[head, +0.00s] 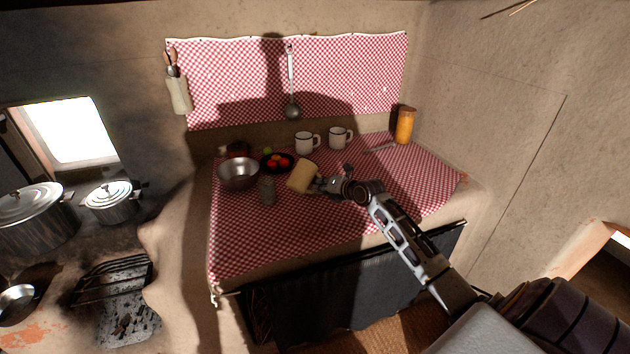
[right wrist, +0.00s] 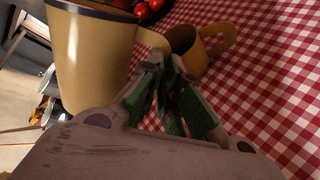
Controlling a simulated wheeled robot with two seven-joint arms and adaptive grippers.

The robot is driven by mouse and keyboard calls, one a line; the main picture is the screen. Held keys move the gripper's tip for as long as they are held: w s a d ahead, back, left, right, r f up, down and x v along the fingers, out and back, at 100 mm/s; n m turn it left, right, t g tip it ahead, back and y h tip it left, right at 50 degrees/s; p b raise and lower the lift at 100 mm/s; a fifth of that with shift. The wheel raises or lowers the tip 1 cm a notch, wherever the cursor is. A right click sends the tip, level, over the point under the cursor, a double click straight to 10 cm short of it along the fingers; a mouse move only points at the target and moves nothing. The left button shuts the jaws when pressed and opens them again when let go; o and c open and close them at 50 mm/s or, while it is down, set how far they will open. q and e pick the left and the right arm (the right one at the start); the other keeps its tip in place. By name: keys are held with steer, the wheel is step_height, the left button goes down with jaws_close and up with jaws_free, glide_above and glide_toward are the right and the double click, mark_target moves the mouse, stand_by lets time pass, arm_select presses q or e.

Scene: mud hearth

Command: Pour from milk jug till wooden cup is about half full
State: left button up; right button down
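The milk jug (head: 301,176) is tan and tilted, over the middle of the checked counter in the head view. It fills the upper left of the right wrist view (right wrist: 92,60), its dark rim at the top edge. My right gripper (head: 318,184) is shut on its handle; the fingers (right wrist: 168,72) meet there. The wooden cup (right wrist: 184,42), light brown with a looped handle, stands on the cloth close beyond the fingertips. I cannot make it out surely in the head view. No milk stream shows, and the insides of jug and cup are too hidden to judge. My left gripper is out of view.
Two white mugs (head: 304,143) (head: 337,138) and an orange jar (head: 404,126) stand behind.

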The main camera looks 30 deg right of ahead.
stand_by(0.3)
arm_select(q)
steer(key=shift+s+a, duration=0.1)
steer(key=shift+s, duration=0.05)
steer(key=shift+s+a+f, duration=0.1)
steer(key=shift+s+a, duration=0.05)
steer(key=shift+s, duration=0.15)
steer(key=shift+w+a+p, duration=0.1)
steer(key=shift+p, duration=0.2)
arm_select(e)
steer(key=shift+a+f+m, duration=0.1)
steer(key=shift+f+m, duration=0.05)
steer(key=shift+m, duration=0.15)
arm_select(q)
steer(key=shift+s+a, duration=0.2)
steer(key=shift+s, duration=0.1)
arm_select(e)
steer(key=shift+f+y, duration=0.1)
steer(key=shift+y, duration=0.2)
steer(key=shift+s+a+p, duration=0.1)
steer(key=shift+p, duration=0.45)
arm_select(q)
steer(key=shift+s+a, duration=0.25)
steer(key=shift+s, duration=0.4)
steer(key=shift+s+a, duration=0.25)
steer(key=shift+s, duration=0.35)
arm_select(e)
steer(key=shift+m, duration=0.3)
